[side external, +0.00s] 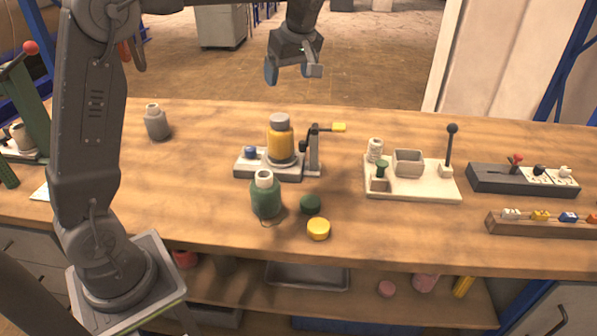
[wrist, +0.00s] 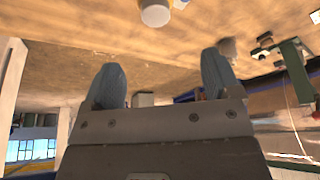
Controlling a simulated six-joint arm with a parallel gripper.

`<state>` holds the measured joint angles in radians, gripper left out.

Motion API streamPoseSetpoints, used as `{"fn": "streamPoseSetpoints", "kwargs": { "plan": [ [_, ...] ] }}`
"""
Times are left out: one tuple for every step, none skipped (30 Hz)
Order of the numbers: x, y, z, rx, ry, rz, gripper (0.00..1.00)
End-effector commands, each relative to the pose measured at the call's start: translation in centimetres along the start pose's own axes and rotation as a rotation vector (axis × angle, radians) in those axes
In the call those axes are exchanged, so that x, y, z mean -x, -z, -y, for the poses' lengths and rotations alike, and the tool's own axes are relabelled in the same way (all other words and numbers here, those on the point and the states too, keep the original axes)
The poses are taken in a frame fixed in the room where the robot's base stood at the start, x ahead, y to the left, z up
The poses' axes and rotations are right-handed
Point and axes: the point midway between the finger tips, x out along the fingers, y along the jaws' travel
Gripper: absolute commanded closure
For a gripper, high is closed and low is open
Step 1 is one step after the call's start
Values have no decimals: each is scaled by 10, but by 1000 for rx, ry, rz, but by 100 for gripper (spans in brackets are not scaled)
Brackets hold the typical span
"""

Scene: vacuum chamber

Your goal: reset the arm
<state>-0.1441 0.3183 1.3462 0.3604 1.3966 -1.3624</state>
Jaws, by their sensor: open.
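My gripper (side external: 292,72) hangs in the air above the back edge of the wooden workbench (side external: 340,240), apart from everything on it. Its jaws are open and hold nothing. In the wrist view the two blue-grey fingers (wrist: 160,82) stand apart with an empty gap between them. A vacuum chamber fixture (side external: 262,173) stands at the middle of the bench, with a yellow jar with a grey cap (side external: 280,138) upright on it. The fixture's lever has a yellow handle (side external: 339,127) pointing right.
A green jar (side external: 266,197), a green lid (side external: 311,204) and a yellow lid (side external: 318,229) lie in front of the fixture. A grey jar (side external: 157,124) stands left. A cream tray with a lever (side external: 425,190), a switch strip (side external: 485,181) and a wooden rack (side external: 520,228) sit right.

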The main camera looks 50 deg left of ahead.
Motion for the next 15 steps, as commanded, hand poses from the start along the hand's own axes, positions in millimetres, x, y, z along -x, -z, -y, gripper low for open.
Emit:
{"fn": "streamPoseSetpoints", "kwargs": {
  "plan": [
    [12,-8,13,-69,-32,12,17],
    [17,-13,21,-121,-52,19,17],
    [25,-21,33,-196,-83,29,17],
    [29,-28,43,-256,-106,35,17],
    [34,-34,53,-314,-131,40,17],
    [39,-43,66,-391,-164,45,17],
    [42,-50,76,-448,-189,48,17],
    [44,-56,86,-505,-214,48,17],
    [47,-65,100,-581,-249,48,17],
    [48,-72,110,-637,-275,45,17],
    [49,-79,120,-691,-301,43,17],
    [49,-88,134,-764,-336,35,17],
    [48,-95,144,-818,-362,30,17],
    [48,-102,154,-871,-389,21,17],
    [45,-111,167,-939,-423,9,17]
  ]
}}
